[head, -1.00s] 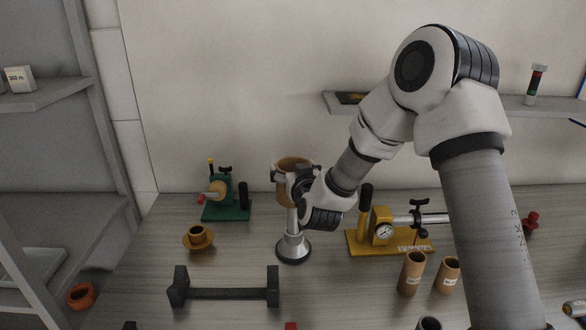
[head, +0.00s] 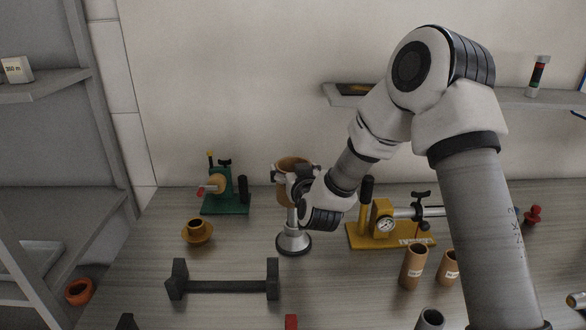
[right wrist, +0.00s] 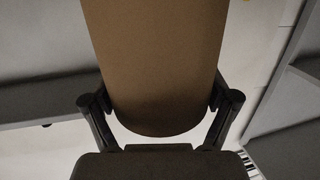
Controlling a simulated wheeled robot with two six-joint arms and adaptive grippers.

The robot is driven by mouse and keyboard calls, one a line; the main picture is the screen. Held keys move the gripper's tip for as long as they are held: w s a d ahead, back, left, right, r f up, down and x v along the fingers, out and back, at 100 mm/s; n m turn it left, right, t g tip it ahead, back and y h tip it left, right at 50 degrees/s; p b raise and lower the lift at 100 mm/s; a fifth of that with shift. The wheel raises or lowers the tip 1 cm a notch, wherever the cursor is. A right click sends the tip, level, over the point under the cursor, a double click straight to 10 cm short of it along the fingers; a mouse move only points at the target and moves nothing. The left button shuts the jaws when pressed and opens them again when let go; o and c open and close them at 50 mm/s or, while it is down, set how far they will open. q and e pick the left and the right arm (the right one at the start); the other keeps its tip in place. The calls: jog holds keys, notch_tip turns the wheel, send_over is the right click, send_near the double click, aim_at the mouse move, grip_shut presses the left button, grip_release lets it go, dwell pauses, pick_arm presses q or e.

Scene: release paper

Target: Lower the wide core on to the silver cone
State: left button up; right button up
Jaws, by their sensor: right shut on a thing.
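The wide core (head: 293,165) is a short brown cardboard tube, held upright in the head view. My right gripper (head: 286,178) is shut on it; in the right wrist view the brown core (right wrist: 155,65) fills the space between the two dark fingers (right wrist: 160,105). The silver cone (head: 293,241) stands on the table on a dark round base, with a pale post rising below the core. The gripper partly hides the core's lower end, so I cannot tell whether the core touches the post. My left gripper is not in view.
A green device (head: 226,193) stands left of the cone, and a yellow gauge stand (head: 383,225) stands to its right. A yellow flanged cup (head: 197,231) and a dark cradle (head: 225,286) are at the front left. Two brown tubes (head: 413,267) stand at the front right.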

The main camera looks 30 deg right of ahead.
aim_at(295, 214)
jog(key=shift+f+b, duration=4.8)
jog(key=shift+f, duration=1.6)
jog(key=o, duration=1)
jog(key=shift+s, duration=0.1)
jog(key=v, duration=1.2)
